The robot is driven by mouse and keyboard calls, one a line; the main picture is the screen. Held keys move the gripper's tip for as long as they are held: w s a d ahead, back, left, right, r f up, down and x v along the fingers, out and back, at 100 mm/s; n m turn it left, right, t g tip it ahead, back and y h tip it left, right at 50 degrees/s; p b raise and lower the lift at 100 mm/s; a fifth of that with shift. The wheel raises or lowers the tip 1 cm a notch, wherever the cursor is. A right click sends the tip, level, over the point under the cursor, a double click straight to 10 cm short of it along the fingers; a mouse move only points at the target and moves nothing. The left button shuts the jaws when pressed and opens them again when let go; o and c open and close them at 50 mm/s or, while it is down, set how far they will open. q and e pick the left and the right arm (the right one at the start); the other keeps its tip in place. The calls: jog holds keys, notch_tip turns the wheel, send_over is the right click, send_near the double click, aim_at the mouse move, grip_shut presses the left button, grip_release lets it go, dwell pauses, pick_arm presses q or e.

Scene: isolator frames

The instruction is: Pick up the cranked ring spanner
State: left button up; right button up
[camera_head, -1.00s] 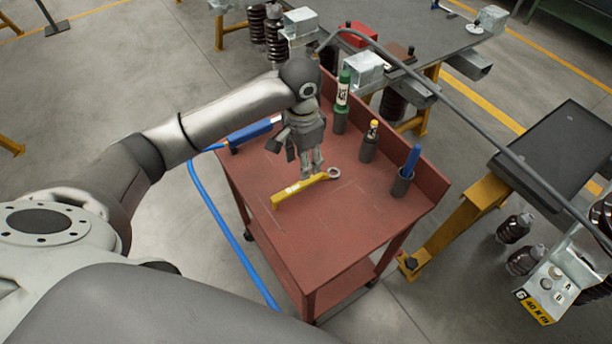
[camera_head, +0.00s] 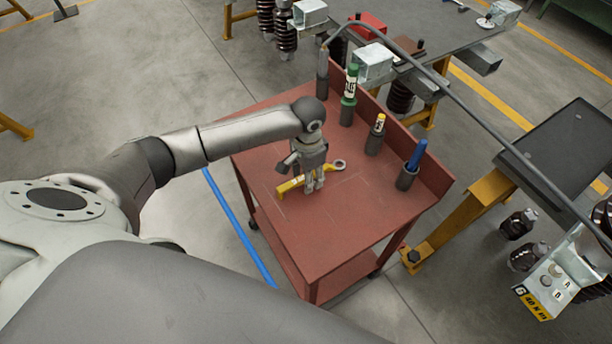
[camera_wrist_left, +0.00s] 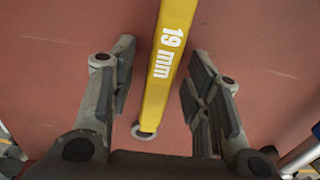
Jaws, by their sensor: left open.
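The cranked ring spanner (camera_head: 290,187) has a yellow handle and a grey ring end at the right, and lies on the red cart top. In the left wrist view its handle (camera_wrist_left: 172,60) reads "19 mm" and runs between the two fingers, with a small ring (camera_wrist_left: 143,132) at the lower end. My left gripper (camera_head: 314,187) is open over the spanner's middle and hides part of it. In the wrist view the left gripper (camera_wrist_left: 163,60) has one finger on each side of the handle, with gaps. Whether the fingertips touch the cart is unclear. My right gripper is not in view.
The red cart (camera_head: 330,240) has a raised back edge. Along it stand a green-and-white tube (camera_head: 350,85), a yellow-topped item in a holder (camera_head: 376,135) and a blue-handled item in a holder (camera_head: 415,160). The cart's front is clear.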

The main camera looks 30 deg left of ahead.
pick_arm(q)
grip_shut()
jog(key=shift+r, duration=0.2)
dwell(0.3)
